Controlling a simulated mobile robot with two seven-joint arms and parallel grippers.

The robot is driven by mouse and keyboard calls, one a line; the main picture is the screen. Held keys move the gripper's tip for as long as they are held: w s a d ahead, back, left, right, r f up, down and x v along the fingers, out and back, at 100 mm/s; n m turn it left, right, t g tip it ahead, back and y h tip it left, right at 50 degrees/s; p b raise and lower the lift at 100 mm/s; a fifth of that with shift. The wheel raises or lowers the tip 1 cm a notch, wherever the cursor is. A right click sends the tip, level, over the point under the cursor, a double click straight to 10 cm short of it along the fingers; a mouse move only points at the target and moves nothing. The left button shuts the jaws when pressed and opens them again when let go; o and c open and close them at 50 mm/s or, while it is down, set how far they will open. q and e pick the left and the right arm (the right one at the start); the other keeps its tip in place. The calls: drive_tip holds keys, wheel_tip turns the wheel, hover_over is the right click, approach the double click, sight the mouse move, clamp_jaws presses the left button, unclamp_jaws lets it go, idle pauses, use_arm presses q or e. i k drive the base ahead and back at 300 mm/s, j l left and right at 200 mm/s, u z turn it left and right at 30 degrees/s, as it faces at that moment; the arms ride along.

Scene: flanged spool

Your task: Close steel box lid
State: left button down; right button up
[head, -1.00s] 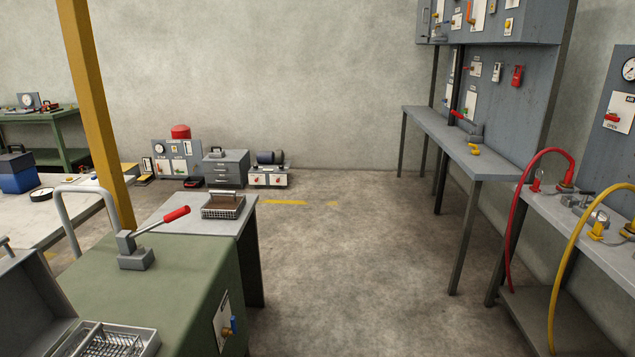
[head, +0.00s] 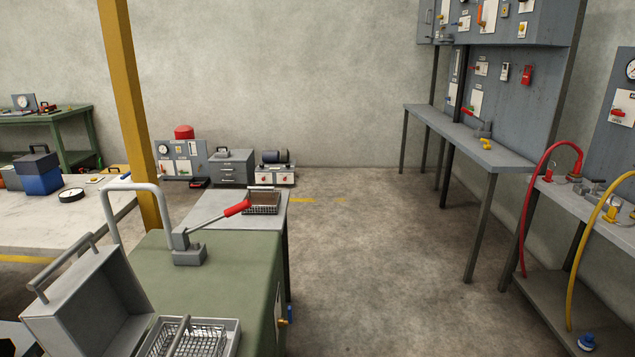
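The steel box stands at the lower left of the head view, on the near end of the green bench (head: 222,272). Its grey lid (head: 92,300) is open, tilted back to the left, with a bar handle (head: 62,268) on its outer side. The bottom of the box is cut off by the frame edge. Neither of my grippers shows clearly in this view.
A lever tool with a red handle (head: 237,208) stands on the green bench behind the box. A grey side table (head: 205,205) bears a wire tray (head: 262,203). A yellow post (head: 133,110) rises at left. Open floor (head: 370,260) lies right of the bench.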

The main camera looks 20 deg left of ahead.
sight(98, 307)
drive_tip(key=k+j, duration=0.15)
drive_tip(key=j, duration=0.2)
drive_tip(key=k+j, duration=0.15)
drive_tip(key=j, duration=0.2)
drive_tip(key=k+j, duration=0.15)
drive_tip(key=j, duration=0.15)
drive_tip(key=k+j, duration=0.1)
drive_tip(key=j, duration=0.25)
drive_tip(key=k+j, duration=0.15)
drive_tip(key=j, duration=0.2)
drive_tip(key=k+j, duration=0.15)
drive_tip(key=j, duration=0.2)
